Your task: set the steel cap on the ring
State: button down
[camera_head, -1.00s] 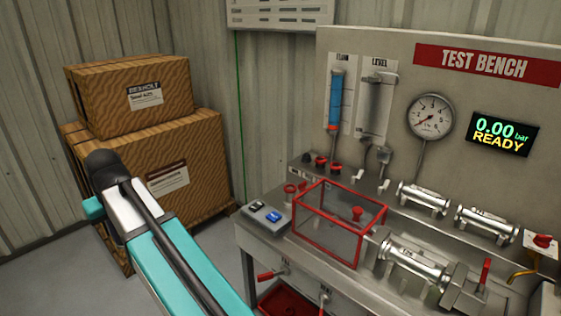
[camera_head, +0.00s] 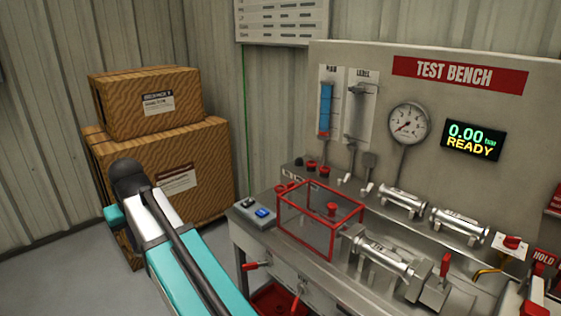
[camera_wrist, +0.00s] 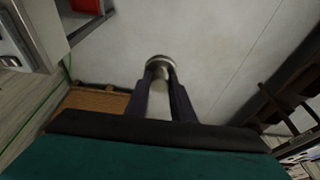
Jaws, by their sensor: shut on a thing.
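My gripper (camera_wrist: 161,84) shows in the wrist view with its dark fingers shut on a pale metal piece with a round rim. I take this piece to be the steel cap (camera_wrist: 160,62); the fingers hide part of it. It is held over bare pale floor in that view, apart from anything else. In the head view my teal arm reaches away at the lower left, and the gripper and cap are hidden there. I cannot pick out the ring in either view.
The test bench (camera_head: 350,60) fills the right, with a red-framed clear guard box (camera_head: 305,236), metal cylinders (camera_head: 384,258) and red knobs. Stacked cartons (camera_head: 150,108) stand behind my arm. Bare floor (camera_head: 75,275) is at the lower left.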

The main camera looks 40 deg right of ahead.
jog(key=shift+s+d, duration=0.1)
jog(key=shift+s, duration=0.3)
jog(key=shift+a, duration=0.25)
